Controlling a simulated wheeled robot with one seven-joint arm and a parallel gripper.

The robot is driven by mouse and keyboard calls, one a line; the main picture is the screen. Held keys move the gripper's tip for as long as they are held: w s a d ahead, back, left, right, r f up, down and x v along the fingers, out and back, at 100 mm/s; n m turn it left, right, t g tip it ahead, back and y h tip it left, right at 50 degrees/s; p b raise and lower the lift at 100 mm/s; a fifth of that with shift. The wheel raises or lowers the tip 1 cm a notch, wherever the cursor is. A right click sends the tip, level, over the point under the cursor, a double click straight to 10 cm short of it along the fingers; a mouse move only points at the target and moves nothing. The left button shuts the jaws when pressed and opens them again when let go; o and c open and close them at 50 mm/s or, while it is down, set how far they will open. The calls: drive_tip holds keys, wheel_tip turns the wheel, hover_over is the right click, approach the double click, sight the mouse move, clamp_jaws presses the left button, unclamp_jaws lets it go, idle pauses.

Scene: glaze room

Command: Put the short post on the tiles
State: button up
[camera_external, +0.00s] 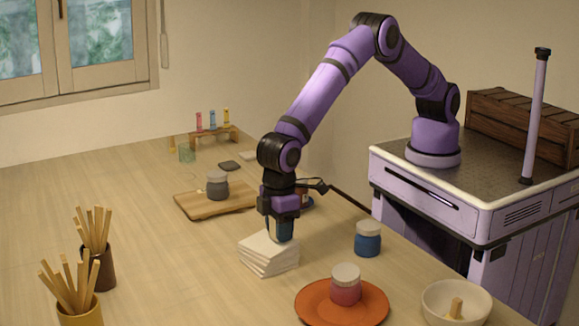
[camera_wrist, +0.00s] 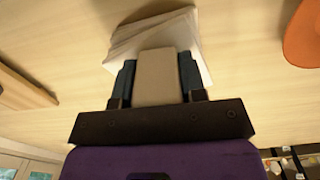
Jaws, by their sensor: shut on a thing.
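The tiles (camera_external: 268,255) are a slightly uneven stack of white squares on the table. They also show beyond the fingers in the wrist view (camera_wrist: 190,28). My gripper (camera_external: 285,232) points down at the right part of the stack. In the wrist view its dark blue fingers (camera_wrist: 157,80) are shut on a plain grey-beige block, which looks to be the short post (camera_wrist: 157,72). The post overlaps the tiles in that view. In the external view the fingers hide it, so I cannot tell whether its lower end touches the top tile.
Right of the tiles stand a blue jar (camera_external: 368,241), a pink jar (camera_external: 345,287) on an orange plate (camera_external: 312,310) and a white bowl (camera_external: 478,292) with a wooden piece. A wooden board (camera_external: 238,200) with a grey jar (camera_external: 217,186) lies behind.

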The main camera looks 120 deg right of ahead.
drive_tip(key=shift+f, duration=0.1)
drive_tip(key=o, duration=1)
drive_tip(key=shift+c, duration=0.2)
wheel_tip(320, 180, up, 12)
drive_tip(key=shift+r, duration=0.15)
